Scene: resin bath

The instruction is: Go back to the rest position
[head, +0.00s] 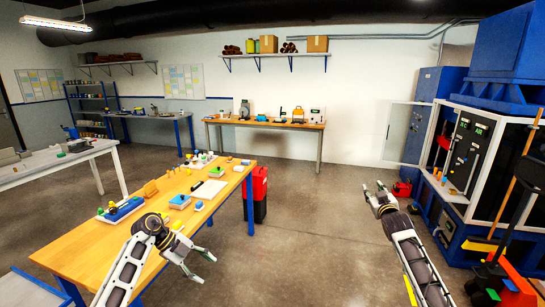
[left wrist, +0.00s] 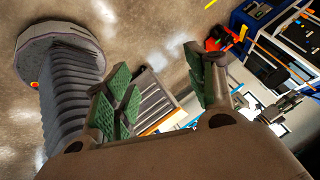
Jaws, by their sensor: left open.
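My left gripper (head: 207,268) hangs in front of the wooden workbench's right edge, over the floor. Its fingers are apart and nothing is between them. The left wrist view shows its green-padded fingers (left wrist: 160,88) spread wide, with floor behind. My right gripper (head: 373,188) is out over the open floor at the right, near the blue machine. Its fingertips look apart and I see nothing held. Both grippers are clear of any object.
The wooden workbench (head: 85,262) at the left carries blue and yellow parts and small trays. A red and black case (head: 258,190) stands beside it. A blue machine (head: 455,240) and red toolbox (head: 402,189) stand at the right. The middle floor (head: 315,230) is clear.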

